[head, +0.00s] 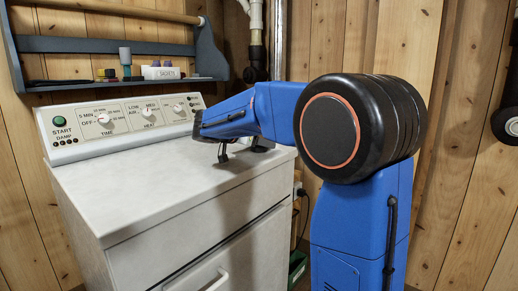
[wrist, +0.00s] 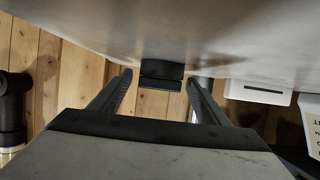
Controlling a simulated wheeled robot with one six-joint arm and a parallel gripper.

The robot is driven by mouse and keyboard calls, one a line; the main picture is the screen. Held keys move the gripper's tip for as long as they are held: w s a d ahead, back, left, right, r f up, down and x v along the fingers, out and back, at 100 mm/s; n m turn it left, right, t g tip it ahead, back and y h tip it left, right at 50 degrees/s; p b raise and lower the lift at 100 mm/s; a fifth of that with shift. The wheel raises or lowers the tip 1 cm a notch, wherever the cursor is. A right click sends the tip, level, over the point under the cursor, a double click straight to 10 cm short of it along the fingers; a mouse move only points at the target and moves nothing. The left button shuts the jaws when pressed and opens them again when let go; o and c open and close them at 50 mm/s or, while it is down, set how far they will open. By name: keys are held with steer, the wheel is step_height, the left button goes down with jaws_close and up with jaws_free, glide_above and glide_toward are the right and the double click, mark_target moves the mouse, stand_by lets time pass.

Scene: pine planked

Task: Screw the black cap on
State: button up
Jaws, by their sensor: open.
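A short, dark, block-like piece (wrist: 162,76) shows between my fingertips in the wrist view, against the pale surface. It may be the black cap, but its round shape or thread cannot be made out. My gripper (wrist: 160,78) is open, with one finger on each side of this piece and visible gaps on both sides. In the head view my gripper is low over the back right of the white machine top (head: 150,180), partly hidden by my blue arm. Whatever the cap screws onto cannot be told for certain.
A control panel (head: 125,122) with knobs runs along the machine's back. A blue-grey shelf (head: 110,46) above it holds several small items, including a labelled box (head: 163,72). A pipe with a black lower part (head: 257,55) stands behind. The front of the top is clear.

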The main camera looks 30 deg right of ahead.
steer(key=shift+d, duration=0.1)
steer(key=c, duration=1.1)
steer(key=shift+r, duration=0.15)
step_height(320, 180, up, 10)
steer(key=shift+f, duration=5)
